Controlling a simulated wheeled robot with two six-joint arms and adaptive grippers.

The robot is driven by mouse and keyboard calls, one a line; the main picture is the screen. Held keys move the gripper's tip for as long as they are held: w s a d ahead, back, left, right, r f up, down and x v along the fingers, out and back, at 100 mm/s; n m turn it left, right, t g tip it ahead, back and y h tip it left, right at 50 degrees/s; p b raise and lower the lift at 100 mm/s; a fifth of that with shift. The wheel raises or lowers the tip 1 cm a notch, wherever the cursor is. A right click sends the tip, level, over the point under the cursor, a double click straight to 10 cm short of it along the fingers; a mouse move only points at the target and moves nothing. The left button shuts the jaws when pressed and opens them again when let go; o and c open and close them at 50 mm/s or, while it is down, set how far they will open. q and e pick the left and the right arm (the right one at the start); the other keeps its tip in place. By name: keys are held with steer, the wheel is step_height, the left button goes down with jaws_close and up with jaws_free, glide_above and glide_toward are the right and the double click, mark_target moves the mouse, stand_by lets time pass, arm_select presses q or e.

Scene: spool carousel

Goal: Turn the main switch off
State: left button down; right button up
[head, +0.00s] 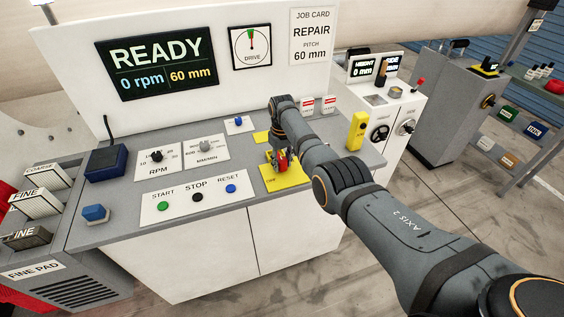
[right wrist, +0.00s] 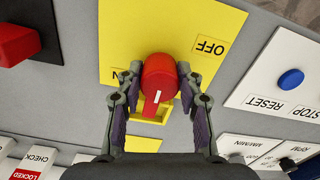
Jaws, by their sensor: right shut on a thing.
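The main switch is a red knob (right wrist: 158,82) with a white mark, on a yellow plate (right wrist: 115,30) with an OFF label at its right and a partly hidden label at its left. In the right wrist view the white mark points toward the bottom of the picture. My right gripper (right wrist: 158,76) is shut on the knob, one finger on each side. In the head view the red knob (head: 283,162) shows only in part, and the plate (head: 288,183) lies under my right gripper (head: 280,157). My left gripper is in neither view.
The console display (head: 158,63) reads READY, 0 rpm, 60 mm. START, STOP and RESET buttons (head: 196,197) lie left of the switch plate. A yellow box (head: 357,131) stands at the console's right end. A red part (right wrist: 15,45) shows at upper left in the wrist view.

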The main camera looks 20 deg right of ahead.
steer(key=shift+n, duration=0.3)
steer(key=n, duration=0.3)
steer(key=shift+n+p, duration=0.3)
steer(key=shift+p, duration=0.1)
steer(key=n, duration=0.4)
steer(key=shift+n, duration=0.3)
steer(key=n, duration=0.4)
steer(key=shift+p, duration=0.35)
steer(key=shift+n, duration=2.5)
steer(key=o, duration=1.2)
steer(key=shift+c, duration=0.2)
